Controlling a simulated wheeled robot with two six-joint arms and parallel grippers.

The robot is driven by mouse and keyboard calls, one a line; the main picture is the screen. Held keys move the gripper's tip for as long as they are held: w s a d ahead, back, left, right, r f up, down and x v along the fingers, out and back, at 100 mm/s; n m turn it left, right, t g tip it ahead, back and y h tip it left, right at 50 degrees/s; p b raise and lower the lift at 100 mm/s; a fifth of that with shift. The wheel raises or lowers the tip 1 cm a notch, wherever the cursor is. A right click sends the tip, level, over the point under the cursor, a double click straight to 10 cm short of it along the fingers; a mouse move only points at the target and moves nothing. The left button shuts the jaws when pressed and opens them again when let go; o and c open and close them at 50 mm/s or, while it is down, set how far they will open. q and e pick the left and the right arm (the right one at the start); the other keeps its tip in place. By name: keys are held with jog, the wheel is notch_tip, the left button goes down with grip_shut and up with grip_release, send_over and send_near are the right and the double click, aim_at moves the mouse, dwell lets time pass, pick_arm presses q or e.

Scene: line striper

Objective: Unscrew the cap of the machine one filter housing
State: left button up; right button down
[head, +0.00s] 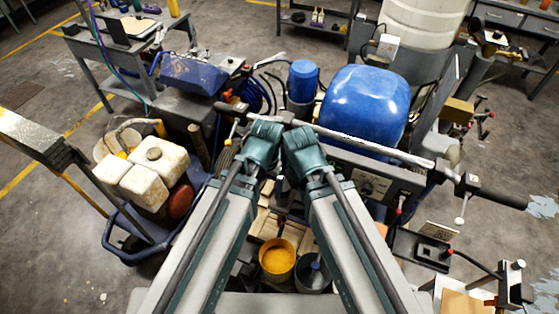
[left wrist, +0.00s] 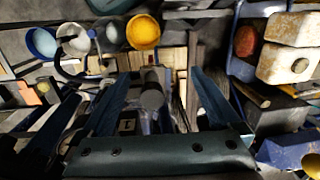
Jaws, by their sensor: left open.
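My left gripper (left wrist: 156,80) shows in the left wrist view with its two dark fingers spread apart. A dark grey upright cylinder with a rounded top (left wrist: 152,92) stands in the gap between the fingers, with space on both sides. It looks like the filter housing cap, though the view is dim. A small plate marked "1" (left wrist: 127,126) sits beside it, closer to the gripper's palm. In the head view both my arms reach forward over the machine and hide this spot. My left jaws are not clear there, and my right jaws are hidden.
A yellow bucket (head: 277,258) and a dark bucket (head: 314,271) stand in front. A handlebar (head: 375,147) crosses the machine. Behind it are a large blue tank (head: 364,105) and a small blue cylinder (head: 303,74). White jugs (head: 154,180) stand at left.

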pick_arm(q)
jog(key=shift+h, duration=0.5)
jog(key=w+d, duration=0.2)
jog(key=w, duration=0.1)
jog(key=w+d+f+b, duration=0.1)
jog(key=w, duration=0.2)
jog(key=w+d+f+b, duration=0.1)
jog(key=w+d, duration=0.1)
jog(key=w, duration=0.1)
jog(key=shift+w+d+f, duration=0.25)
jog(key=shift+w+d, duration=0.05)
jog(key=shift+s+f+b, duration=0.25)
jog(key=shift+f+b, duration=0.25)
jog(key=shift+b, duration=0.05)
notch_tip(320, 180, down, 9)
jog(key=b, duration=0.8)
jog(key=shift+r+b, duration=0.15)
jog(key=shift+b, duration=0.25)
